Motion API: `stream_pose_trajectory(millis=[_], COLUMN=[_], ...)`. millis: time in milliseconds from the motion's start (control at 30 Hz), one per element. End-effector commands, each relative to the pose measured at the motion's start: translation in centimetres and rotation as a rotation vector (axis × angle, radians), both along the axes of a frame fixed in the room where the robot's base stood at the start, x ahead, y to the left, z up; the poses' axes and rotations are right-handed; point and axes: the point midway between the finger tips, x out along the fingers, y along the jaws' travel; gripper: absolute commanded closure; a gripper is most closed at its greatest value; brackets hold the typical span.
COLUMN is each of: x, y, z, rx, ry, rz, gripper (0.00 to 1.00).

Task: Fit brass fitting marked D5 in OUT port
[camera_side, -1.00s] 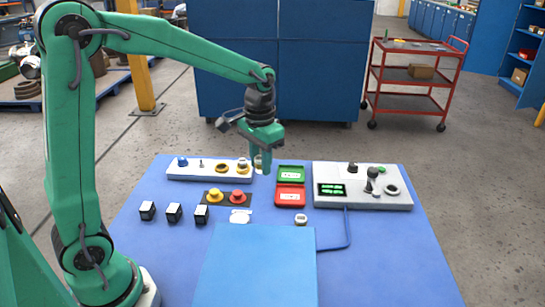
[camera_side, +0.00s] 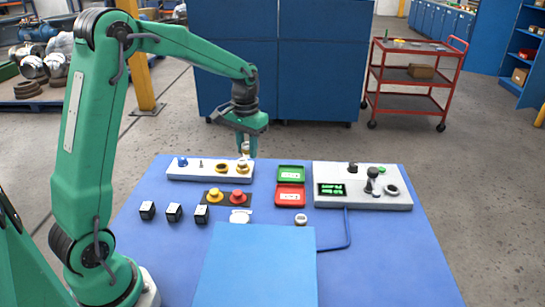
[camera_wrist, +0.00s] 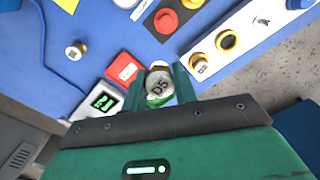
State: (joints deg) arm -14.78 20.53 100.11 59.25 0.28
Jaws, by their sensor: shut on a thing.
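The brass fitting marked D5 (camera_wrist: 159,85) is between my gripper's two fingers (camera_wrist: 158,90) in the wrist view, its marked face toward the camera. In the side view my gripper (camera_side: 246,151) holds it above the right end of the white valve board (camera_side: 184,170). The board carries a blue knob (camera_side: 182,162), a small peg, an open-looking brass ring (camera_side: 221,167) and a brass piece with a pale top (camera_side: 242,168) at its right end. The ring (camera_wrist: 228,42) and that piece (camera_wrist: 199,65) also show in the wrist view. I cannot read which port is OUT.
Green (camera_side: 291,173) and red (camera_side: 290,195) trays lie right of the board, beside a grey control panel (camera_side: 335,201). A yellow and a red button (camera_side: 238,196), several black blocks (camera_side: 174,212), a small round fitting (camera_side: 301,219) and a blue box (camera_side: 257,265) are nearer.

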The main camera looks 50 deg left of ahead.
Motion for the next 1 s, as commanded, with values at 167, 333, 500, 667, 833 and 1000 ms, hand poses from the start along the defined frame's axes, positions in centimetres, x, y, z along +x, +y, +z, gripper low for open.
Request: stream_pose_trajectory(millis=[167,333,500,667,833,1000], x=[0.2,-0.2,-0.6,-0.8,-0.8,-0.8], y=[6.0,10.4,13.0,13.9,13.9,13.9], z=[-2.5,-4.4,-5.5,-5.9,-6.0,-6.3], rx=[0.0,0.0,0.001,0.001,0.001,0.001], ry=[0.001,0.0,-0.002,-0.002,-0.002,-0.002], rz=[0.12,0.205,0.254,0.27,0.271,0.27], gripper=[0.9,0.9,0.9,0.9,0.9,0.9])
